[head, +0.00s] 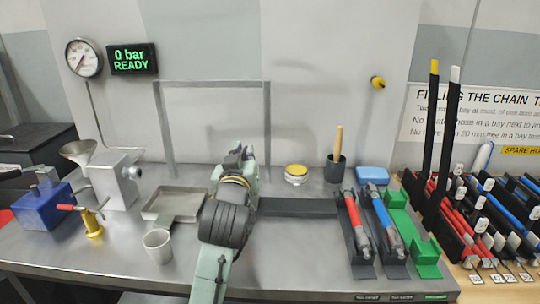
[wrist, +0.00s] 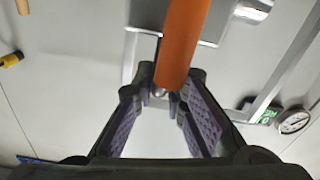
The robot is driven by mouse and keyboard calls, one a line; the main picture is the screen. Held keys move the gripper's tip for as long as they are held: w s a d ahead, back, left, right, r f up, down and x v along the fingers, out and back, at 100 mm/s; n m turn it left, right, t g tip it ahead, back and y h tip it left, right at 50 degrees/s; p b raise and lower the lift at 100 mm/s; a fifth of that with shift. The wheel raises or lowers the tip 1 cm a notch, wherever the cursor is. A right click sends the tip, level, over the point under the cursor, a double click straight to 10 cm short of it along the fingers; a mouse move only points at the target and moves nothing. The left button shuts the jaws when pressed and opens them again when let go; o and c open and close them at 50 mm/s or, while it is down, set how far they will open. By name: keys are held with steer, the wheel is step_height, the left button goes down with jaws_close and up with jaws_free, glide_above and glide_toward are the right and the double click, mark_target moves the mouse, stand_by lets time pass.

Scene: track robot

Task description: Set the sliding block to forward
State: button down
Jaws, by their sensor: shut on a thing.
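In the wrist view an orange rod-like handle (wrist: 184,40) runs down from the top edge to between the fingertips of my gripper (wrist: 167,88). My gripper is shut on this handle; its purple-padded fingers lie on either side. In the head view my gripper (head: 238,162) is at the middle of the bench, mostly hidden behind my arm. A dark flat rail (head: 298,207) lies on the bench just right of my arm. I cannot make out the sliding block or its position; my arm covers that spot.
A metal frame (head: 212,82) stands behind my gripper. A tray (head: 174,204) and a cup (head: 157,244) are to the left. Red (head: 355,218) and blue (head: 384,221) tools in holders and a green fixture (head: 425,250) are to the right.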

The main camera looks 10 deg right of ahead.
steer(key=shift+w+a, duration=0.1)
steer(key=shift+a, duration=0.2)
steer(key=c, duration=1.7)
jaws_free()
steer(key=shift+s, duration=0.4)
steer(key=s, duration=0.3)
steer(key=s+a, duration=0.1)
steer(key=s, duration=0.2)
steer(key=shift+s+a, duration=0.2)
steer(key=shift+s, duration=0.15)
